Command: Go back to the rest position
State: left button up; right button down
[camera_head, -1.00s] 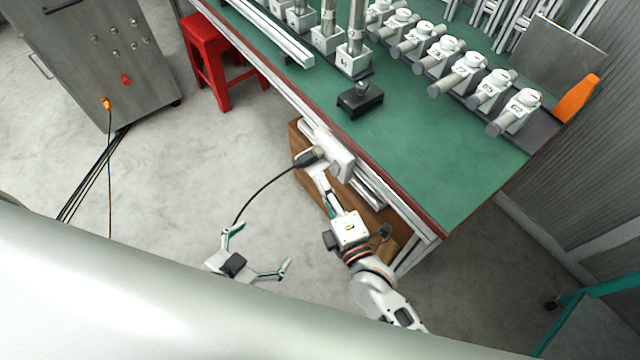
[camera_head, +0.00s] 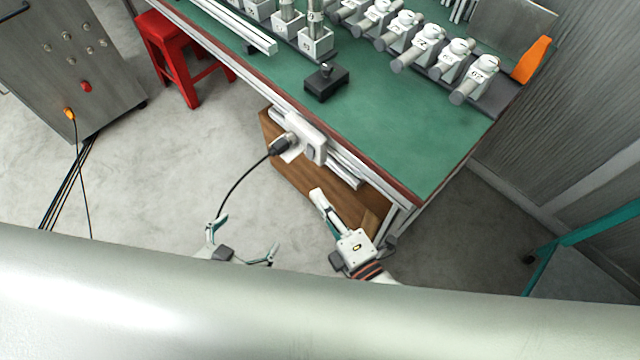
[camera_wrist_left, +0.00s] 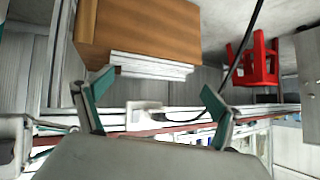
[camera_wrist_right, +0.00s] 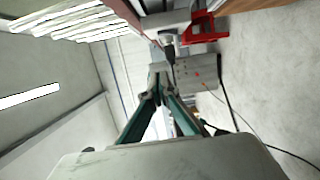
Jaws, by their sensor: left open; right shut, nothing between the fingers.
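My left gripper (camera_head: 243,234) is open and empty over the bare floor, low in the head view, in front of the workbench. In the left wrist view its two fingers (camera_wrist_left: 157,92) are spread wide with nothing between them. My right gripper (camera_head: 318,197) is shut and empty, below the white socket box on the workbench's front side and apart from it. In the right wrist view its fingertips (camera_wrist_right: 157,84) meet. A large pale surface across the bottom of the head view hides most of both arms.
The green-topped workbench (camera_head: 400,150) fills the upper right. A black plug (camera_head: 280,145) with a hanging cable sits in the white socket box (camera_head: 312,138). A brown wooden box (camera_head: 280,170) is under the bench. A red stool (camera_head: 180,55) and grey cabinet (camera_head: 60,60) stand left. Floor between is clear.

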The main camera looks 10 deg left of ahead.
pick_arm(q)
jog(key=r+p, duration=0.2)
jog(key=p, duration=0.1)
jog(key=d+r+p, duration=0.1)
jog(key=p, duration=0.1)
jog(key=shift+s+r, duration=0.2)
jog(key=shift+s, duration=0.1)
pick_arm(e)
jog(key=s+d+f+m+g+h, duration=0.1)
jog(key=s+d+f+m+h, duration=0.1)
jog(key=d+m, duration=0.5)
jog(key=s+d+f+m+g+h, duration=0.1)
jog(key=s+d+f+m+h, duration=0.1)
jog(key=d+m, duration=0.5)
jog(key=s+d+f+m+g+h, duration=0.1)
jog(key=s+d+f+m+h, duration=0.1)
jog(key=d+m, duration=0.5)
jog(key=s+d+h, duration=0.1)
jog(key=d+h, duration=0.1)
jog(key=d, duration=0.1)
jog(key=shift+d+m+g, duration=0.3)
jog(key=shift+d, duration=0.05)
pick_arm(q)
jog(key=shift+w+d+r, duration=0.1)
jog(key=shift+r, duration=0.2)
pick_arm(e)
jog(key=shift+s, duration=0.1)
